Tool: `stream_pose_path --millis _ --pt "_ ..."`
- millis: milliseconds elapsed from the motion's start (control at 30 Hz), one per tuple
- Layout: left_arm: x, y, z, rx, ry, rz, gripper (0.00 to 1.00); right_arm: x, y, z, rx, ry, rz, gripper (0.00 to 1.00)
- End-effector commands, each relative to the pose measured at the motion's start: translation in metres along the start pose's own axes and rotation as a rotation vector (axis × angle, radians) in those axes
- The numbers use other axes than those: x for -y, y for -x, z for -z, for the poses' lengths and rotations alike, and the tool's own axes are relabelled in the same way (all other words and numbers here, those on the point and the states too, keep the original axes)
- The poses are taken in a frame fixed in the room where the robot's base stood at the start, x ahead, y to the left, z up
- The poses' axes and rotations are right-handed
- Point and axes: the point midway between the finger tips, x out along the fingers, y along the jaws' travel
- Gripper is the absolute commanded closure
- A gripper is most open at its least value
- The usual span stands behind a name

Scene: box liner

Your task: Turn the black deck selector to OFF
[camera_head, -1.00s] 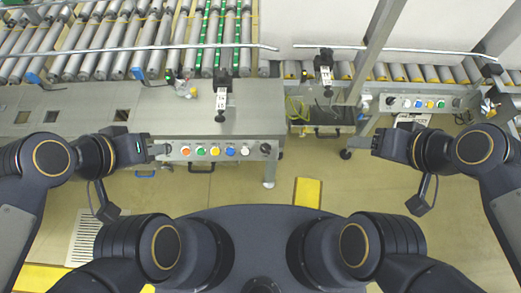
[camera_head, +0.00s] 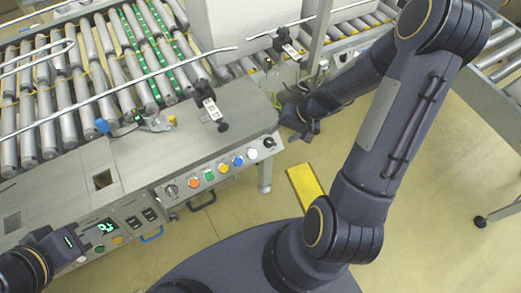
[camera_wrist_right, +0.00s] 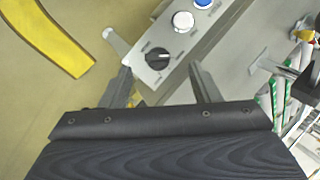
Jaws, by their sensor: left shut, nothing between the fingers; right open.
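A black rotary knob (camera_head: 268,143) sits at the right end of the grey button panel (camera_head: 223,178), beside a white button. It also shows in the right wrist view (camera_wrist_right: 157,58), with a pale mark on its face; its lettering is too small to read. A second dark knob (camera_head: 171,190) is at the panel's left end. My right gripper (camera_head: 298,122) is open and empty, just right of the panel end. In the right wrist view its fingers (camera_wrist_right: 162,85) are apart, with the black knob ahead of the gap. My left gripper (camera_head: 76,240) is shut and empty near the lower-left display.
Orange, green, yellow, blue and white buttons (camera_head: 252,154) line the panel between the knobs. A small black device with a white label (camera_head: 212,109) stands on the deck above. A yellow floor strip (camera_head: 305,186) lies right of the deck leg. Rollers fill the back left.

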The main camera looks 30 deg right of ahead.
Motion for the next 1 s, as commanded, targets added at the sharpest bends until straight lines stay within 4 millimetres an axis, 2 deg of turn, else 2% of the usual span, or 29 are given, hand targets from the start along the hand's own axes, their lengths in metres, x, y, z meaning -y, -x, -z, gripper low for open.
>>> stream_pose_path --millis 400,567,833,1000 --pt "0.004 -0.009 -0.005 0.001 0.000 0.000 1.00 -0.001 -0.061 -0.001 0.002 -0.002 0.000 0.44" --pt "0.005 -0.010 -0.005 0.001 0.000 0.000 1.00 0.000 -0.072 -0.001 0.001 0.000 0.000 0.44" --pt "0.005 -0.010 -0.005 0.001 0.000 0.000 1.00 0.000 -0.073 -0.001 0.000 0.000 0.000 0.44" --pt "0.005 -0.010 -0.005 0.001 0.000 0.000 1.00 0.000 -0.073 -0.001 0.000 0.000 0.000 0.65"
